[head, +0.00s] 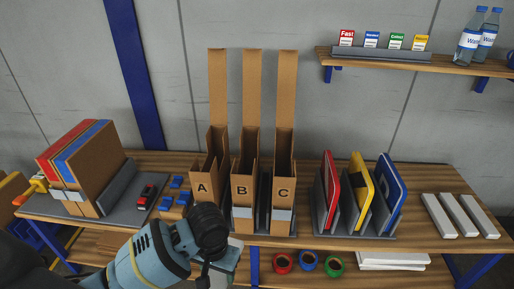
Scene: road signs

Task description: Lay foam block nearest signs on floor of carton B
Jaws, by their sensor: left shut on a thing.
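Three tall, narrow brown cartons stand in a row on the table, marked A, B and C. Carton B (243,187) is the middle one, with its top open and a long flap upright behind it. Three white foam blocks lie side by side at the right. The one nearest the signs there is the leftmost foam block (438,215). My left gripper (212,276) is low in front of carton A (203,188), outside the cartons. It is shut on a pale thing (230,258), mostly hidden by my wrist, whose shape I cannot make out.
Carton C (282,190) stands close beside B. Red, yellow and blue signs (387,193) lean in a grey rack right of the cartons. Small blue pieces and a red toy car (146,197) are at the left. A shelf (420,62) with bottles hangs above.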

